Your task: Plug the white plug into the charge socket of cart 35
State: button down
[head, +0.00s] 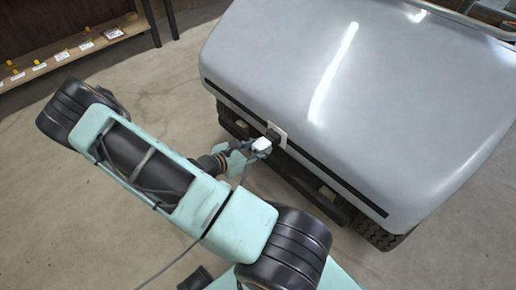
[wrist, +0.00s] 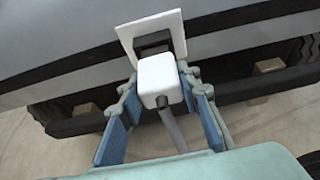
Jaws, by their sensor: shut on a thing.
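The white plug (wrist: 160,80) is a rounded block with a grey cable (wrist: 174,130) running back from it. My gripper (wrist: 163,88) is shut on the plug, one blue-padded finger at each side. The charge socket (wrist: 154,44) is a dark recess in a white square plate on the cart's front. The plug's front end is at the socket and hides its lower part; I cannot tell how deep it sits. In the head view the plug (head: 261,145) is close against the socket plate (head: 281,137). The grey cart (head: 380,75) shows no readable number.
A dark bumper bar (head: 310,187) runs below the socket, with tires (head: 378,233) beneath the body. A wooden shelf (head: 75,52) with labels stands at the far upper left. The concrete floor (head: 190,70) between shelf and cart is clear.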

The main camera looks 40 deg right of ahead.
jog(key=shift+d, duration=0.9)
jog(key=c, duration=1.4)
grip_release()
jog(key=shift+o, duration=0.2)
jog(key=w+v, duration=0.1)
jog(key=v, duration=1.1)
jog(key=shift+s, duration=0.4)
